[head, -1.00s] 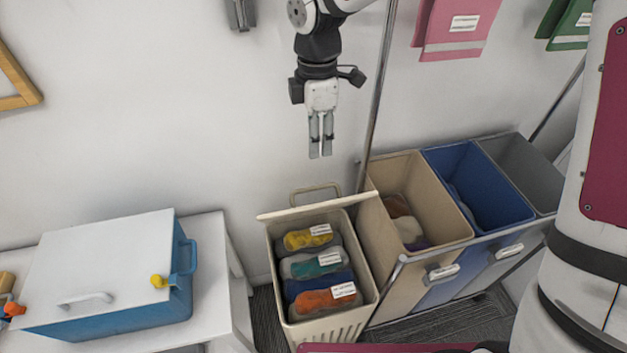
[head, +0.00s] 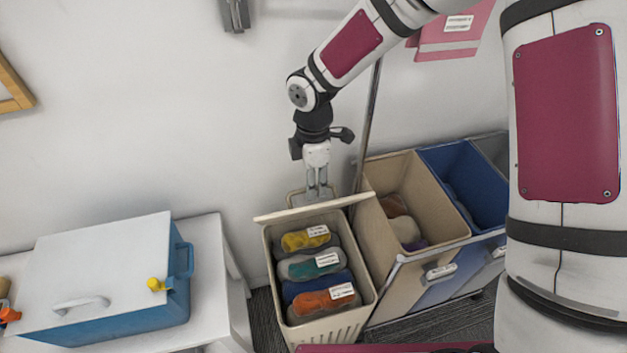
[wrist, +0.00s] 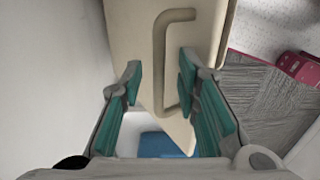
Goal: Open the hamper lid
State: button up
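The hamper (head: 268,262) is a cream basket with a slatted front, low in the middle of the head view. Its top is open, and labelled bundles lie inside. The lid (head: 315,208) stands raised at the back edge, seen nearly edge-on. A loop handle (head: 289,197) shows behind it, partly hidden. In the wrist view the lid (wrist: 125,40) fills the upper middle, and its handle (wrist: 160,60) lies in the gap between my fingers. My gripper (head: 318,197) points down behind the lid. Its fingers (wrist: 160,85) are apart and not closed on the handle.
A beige bin (head: 385,175) and a blue bin (head: 465,175) stand right of the hamper, with a metal pole (head: 368,125) close to my gripper. A blue box with a white lid (head: 105,255) sits on a white table at left. The wall is close behind.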

grip_shut()
jog(key=shift+w, duration=0.1)
jog(key=w+a+r+b, duration=0.2)
jog(key=w+b, duration=0.1)
jog(key=w, duration=0.5)
jog(key=shift+a+b, duration=0.15)
jog(key=shift+b, duration=0.2)
grip_release()
jog(key=shift+w, duration=0.1)
